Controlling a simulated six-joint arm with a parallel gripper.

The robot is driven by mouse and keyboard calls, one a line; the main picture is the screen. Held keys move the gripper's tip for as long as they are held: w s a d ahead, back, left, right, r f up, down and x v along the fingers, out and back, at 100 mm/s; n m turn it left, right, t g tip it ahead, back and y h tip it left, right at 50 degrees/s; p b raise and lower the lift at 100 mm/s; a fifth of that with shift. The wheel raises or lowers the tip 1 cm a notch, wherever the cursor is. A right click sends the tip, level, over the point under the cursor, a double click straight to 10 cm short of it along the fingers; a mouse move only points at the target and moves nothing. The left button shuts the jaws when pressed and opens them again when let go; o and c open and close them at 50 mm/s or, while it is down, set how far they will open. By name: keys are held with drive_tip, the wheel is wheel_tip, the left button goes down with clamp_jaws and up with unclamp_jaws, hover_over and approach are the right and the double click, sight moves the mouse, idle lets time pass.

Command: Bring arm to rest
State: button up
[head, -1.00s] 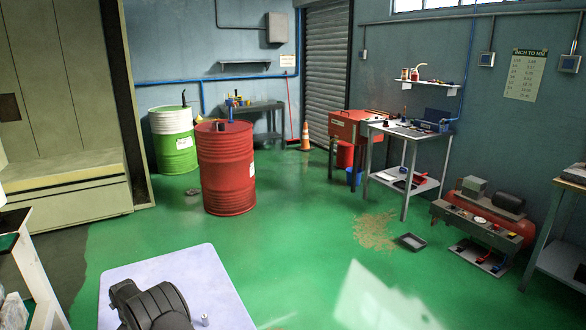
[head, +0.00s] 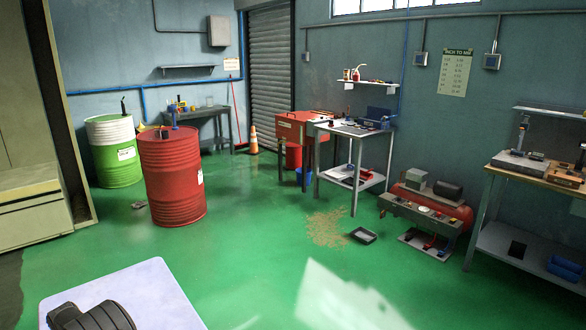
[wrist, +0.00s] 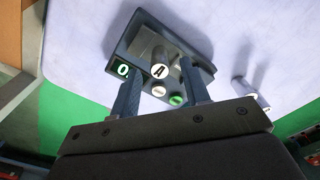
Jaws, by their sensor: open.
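My gripper (wrist: 160,70) shows in the wrist view with its two fingers apart. The fingers point toward a dark block (wrist: 202,45) on the pale cart top (wrist: 85,45). Nothing is seen clamped, and I cannot tell the fingers' height above the block. A small metal cylinder (wrist: 250,92) is on the cart top to the right. In the head view only a dark part of my arm shows over the cart top (head: 150,280); the gripper is out of frame.
Green floor (head: 240,240) lies open beyond the cart. A red drum (head: 172,180) and a green-and-white drum (head: 113,150) stand at the left. A steel table (head: 350,135), a red compressor (head: 435,205) and a workbench (head: 525,175) line the right wall.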

drive_tip(key=shift+f, duration=0.95)
wheel_tip(320, 180, up, 12)
wheel_tip(320, 180, down, 12)
drive_tip(key=shift+f, duration=0.1)
wheel_tip(320, 180, up, 4)
drive_tip(key=shift+r, duration=0.1)
drive_tip(key=w+d+r, duration=0.6)
drive_tip(key=d+r, duration=0.1)
drive_tip(key=d, duration=0.4)
drive_tip(key=w+d+f, duration=0.3)
drive_tip(key=w+d, duration=1.4)
drive_tip(key=d, duration=0.1)
drive_tip(key=shift+m, duration=0.4)
drive_tip(key=a+f, duration=0.2)
drive_tip(key=a, duration=0.1)
drive_tip(key=s+a+f, duration=0.1)
drive_tip(key=a, duration=0.2)
drive_tip(key=a+f, duration=0.2)
drive_tip(key=a, duration=0.1)
drive_tip(key=shift+s+a+f, duration=0.25)
drive_tip(key=shift+s+f, duration=0.1)
